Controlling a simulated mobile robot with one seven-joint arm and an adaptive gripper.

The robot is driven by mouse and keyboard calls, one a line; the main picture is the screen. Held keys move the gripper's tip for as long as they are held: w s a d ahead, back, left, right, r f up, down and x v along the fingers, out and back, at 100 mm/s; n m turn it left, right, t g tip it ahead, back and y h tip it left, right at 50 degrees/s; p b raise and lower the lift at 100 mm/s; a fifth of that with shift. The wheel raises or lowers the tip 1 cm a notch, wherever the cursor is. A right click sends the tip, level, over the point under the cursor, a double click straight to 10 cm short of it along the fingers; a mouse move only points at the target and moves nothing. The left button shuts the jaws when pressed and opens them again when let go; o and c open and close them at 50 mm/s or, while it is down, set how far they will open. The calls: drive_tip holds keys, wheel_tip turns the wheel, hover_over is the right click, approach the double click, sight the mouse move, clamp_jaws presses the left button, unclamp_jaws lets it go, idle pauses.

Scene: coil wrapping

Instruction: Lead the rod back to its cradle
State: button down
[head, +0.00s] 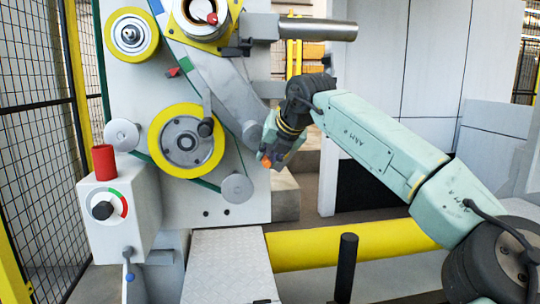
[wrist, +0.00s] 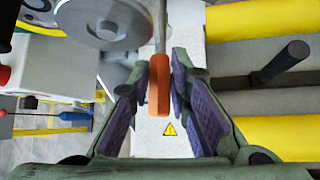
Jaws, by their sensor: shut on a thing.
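The rod (wrist: 160,30) is a thin grey bar with an orange grip (wrist: 158,85) at its near end. The grip also shows as a small orange spot in the head view (head: 266,161). My gripper (wrist: 163,72) has its purple-padded fingers on both sides of the grip and is shut on it. In the head view my gripper (head: 275,148) is in front of the machine's right edge, right of the lower yellow-rimmed wheel (head: 186,141). Most of the rod is hidden there. I cannot make out which part is the cradle.
The machine front carries rollers, including a grey disc (head: 237,188) below left of my gripper. A control box (head: 118,215) with a red top is at left. Below are a metal plate (head: 228,265), a yellow tube (head: 345,243) and a black post (head: 346,268).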

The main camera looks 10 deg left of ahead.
idle(0.5)
drive_tip(key=shift+s+a+b, duration=0.15)
drive_tip(key=shift+s+a, duration=0.1)
drive_tip(key=shift+a, duration=0.6)
drive_tip(key=shift+s+a+b, duration=0.2)
drive_tip(key=shift+a, duration=0.7)
drive_tip(key=shift+s+a+b, duration=0.15)
drive_tip(key=shift+s+a, duration=0.1)
drive_tip(key=shift+a, duration=0.6)
drive_tip(key=shift+r, duration=0.1)
drive_tip(key=a+r+p, duration=0.1)
drive_tip(key=s+a+r+p, duration=0.1)
drive_tip(key=a+r, duration=0.1)
drive_tip(key=shift+a+r, duration=0.15)
drive_tip(key=shift+r+p, duration=0.1)
drive_tip(key=shift+p, duration=0.2)
wheel_tip(320, 180, up, 6)
drive_tip(key=p, duration=0.5)
